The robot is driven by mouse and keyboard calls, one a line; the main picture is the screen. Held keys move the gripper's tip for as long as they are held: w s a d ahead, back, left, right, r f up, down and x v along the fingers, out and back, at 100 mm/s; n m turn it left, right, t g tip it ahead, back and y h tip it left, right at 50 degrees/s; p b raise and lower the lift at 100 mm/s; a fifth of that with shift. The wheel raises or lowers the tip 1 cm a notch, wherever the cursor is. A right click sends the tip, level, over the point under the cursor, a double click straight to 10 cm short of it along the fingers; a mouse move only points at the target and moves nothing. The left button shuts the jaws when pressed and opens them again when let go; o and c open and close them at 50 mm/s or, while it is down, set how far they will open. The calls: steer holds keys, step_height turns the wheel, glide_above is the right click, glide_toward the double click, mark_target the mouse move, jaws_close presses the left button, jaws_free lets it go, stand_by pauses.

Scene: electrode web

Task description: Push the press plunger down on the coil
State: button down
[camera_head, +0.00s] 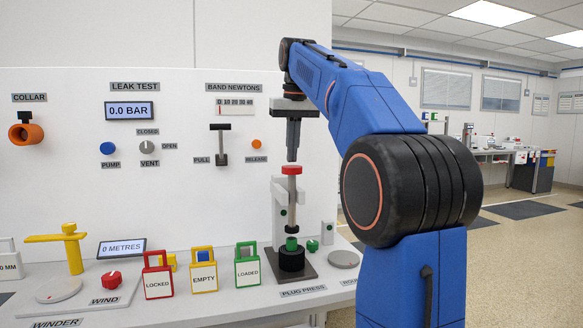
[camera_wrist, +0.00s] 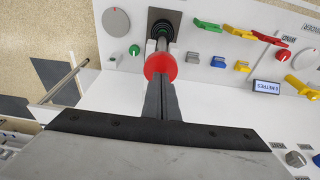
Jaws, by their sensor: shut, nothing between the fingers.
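Below the rod sits a green piece (camera_head: 291,243) on a black round block (camera_head: 291,259), with a gap under the rod. My gripper (camera_head: 292,157) points down with shut, empty fingers, their tips just above the red cap; contact cannot be told. In the wrist view the red cap (camera_wrist: 161,66) shows at the tips of my gripper (camera_wrist: 158,78). I cannot identify a coil for certain.
Green (camera_head: 248,265), yellow (camera_head: 203,270) and red (camera_head: 158,276) tags stand left of the press. The wall panel with a lever (camera_head: 220,145) stands behind.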

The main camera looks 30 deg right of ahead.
mark_target(292, 166)
steer(key=shift+f, duration=1.75)
stand_by(0.3)
step_height(292, 166, up, 9)
stand_by(1.3)
stand_by(0.4)
